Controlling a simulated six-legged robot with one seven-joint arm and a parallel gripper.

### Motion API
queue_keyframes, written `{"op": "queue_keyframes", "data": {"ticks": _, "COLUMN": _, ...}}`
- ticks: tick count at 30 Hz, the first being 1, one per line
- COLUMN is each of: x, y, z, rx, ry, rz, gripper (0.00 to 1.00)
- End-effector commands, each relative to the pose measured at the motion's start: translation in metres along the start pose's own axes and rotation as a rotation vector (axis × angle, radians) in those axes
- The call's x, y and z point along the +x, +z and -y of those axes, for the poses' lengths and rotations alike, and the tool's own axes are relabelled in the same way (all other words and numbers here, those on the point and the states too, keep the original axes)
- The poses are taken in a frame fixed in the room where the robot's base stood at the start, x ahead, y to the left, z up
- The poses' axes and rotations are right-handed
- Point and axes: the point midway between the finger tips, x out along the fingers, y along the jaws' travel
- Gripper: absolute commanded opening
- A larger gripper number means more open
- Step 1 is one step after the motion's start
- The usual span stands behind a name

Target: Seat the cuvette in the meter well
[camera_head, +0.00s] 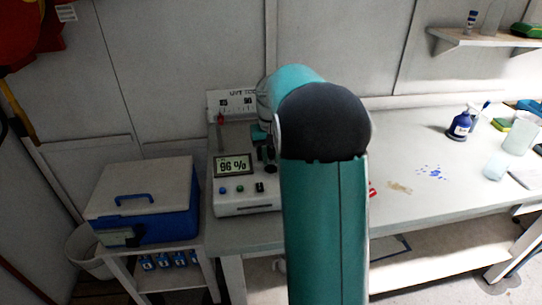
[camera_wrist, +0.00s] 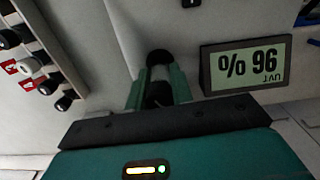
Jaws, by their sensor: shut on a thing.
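The white meter (camera_head: 246,207) stands on the left end of the bench, with a display (camera_head: 233,165) reading 96 %. The same display (camera_wrist: 246,66) shows upside down in the wrist view. My gripper (camera_head: 264,150) is low over the meter, right of the display; my arm covers part of it. In the wrist view my gripper (camera_wrist: 160,82) is shut on the cuvette (camera_wrist: 158,95), of which only a dark part shows between the fingers. A round black piece (camera_wrist: 158,58), perhaps the well, lies just beyond the fingertips. I cannot tell how deep the cuvette sits.
A switch panel (camera_head: 236,103) stands behind the meter; its knobs and switches (camera_wrist: 30,66) are at left in the wrist view. A blue and white cooler (camera_head: 140,205) is on a side cart. The mid-right bench is mostly clear.

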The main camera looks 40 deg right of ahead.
Motion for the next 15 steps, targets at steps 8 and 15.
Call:
{"op": "queue_keyframes", "data": {"ticks": 8, "x": 0.006, "y": 0.000, "z": 0.000, "rx": 0.000, "ry": 0.000, "rz": 0.001, "gripper": 0.00}}
{"op": "queue_keyframes", "data": {"ticks": 15, "x": 0.011, "y": 0.000, "z": 0.000, "rx": 0.000, "ry": 0.000, "rz": 0.000, "gripper": 0.00}}
